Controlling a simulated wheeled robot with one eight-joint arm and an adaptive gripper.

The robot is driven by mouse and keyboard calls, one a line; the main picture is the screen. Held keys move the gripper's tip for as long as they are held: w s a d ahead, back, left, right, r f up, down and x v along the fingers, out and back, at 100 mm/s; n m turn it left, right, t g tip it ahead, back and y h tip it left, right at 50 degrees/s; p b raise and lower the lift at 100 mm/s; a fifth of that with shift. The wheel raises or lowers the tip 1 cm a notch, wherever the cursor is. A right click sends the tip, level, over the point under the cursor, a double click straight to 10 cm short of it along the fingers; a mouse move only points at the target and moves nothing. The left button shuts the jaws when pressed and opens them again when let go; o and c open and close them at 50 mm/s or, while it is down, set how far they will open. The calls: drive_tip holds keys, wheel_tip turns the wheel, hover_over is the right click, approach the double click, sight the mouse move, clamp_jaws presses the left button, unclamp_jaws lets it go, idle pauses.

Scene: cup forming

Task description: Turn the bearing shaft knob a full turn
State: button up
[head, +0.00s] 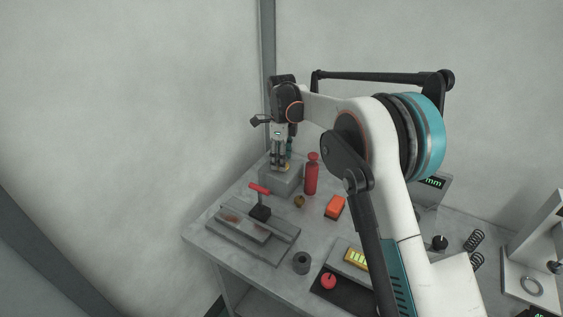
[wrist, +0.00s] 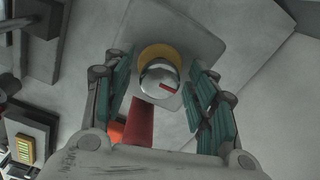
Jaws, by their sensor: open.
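The bearing shaft knob (wrist: 158,79) is a round silver cap with a red mark on its face and a yellow ring behind it, seen in the wrist view. It sits on a grey block (head: 288,184) at the back left of the bench in the head view, where my fingers hide most of it. My gripper (head: 279,166) points down over this block. In the wrist view my gripper (wrist: 161,72) is open, with one teal-padded finger on each side of the knob and a visible gap on both sides.
A red bottle (head: 311,177) stands close to the right of the block. An orange box (head: 335,207), a small brass piece (head: 299,201) and a red-handled clamp fixture (head: 261,209) lie nearer. A wall rises close behind and left of the bench.

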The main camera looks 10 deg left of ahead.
drive_tip(key=shift+f, duration=0.35)
drive_tip(key=c, duration=1)
drive_tip(key=shift+c, duration=0.2)
drive_tip(key=shift+n, duration=0.3)
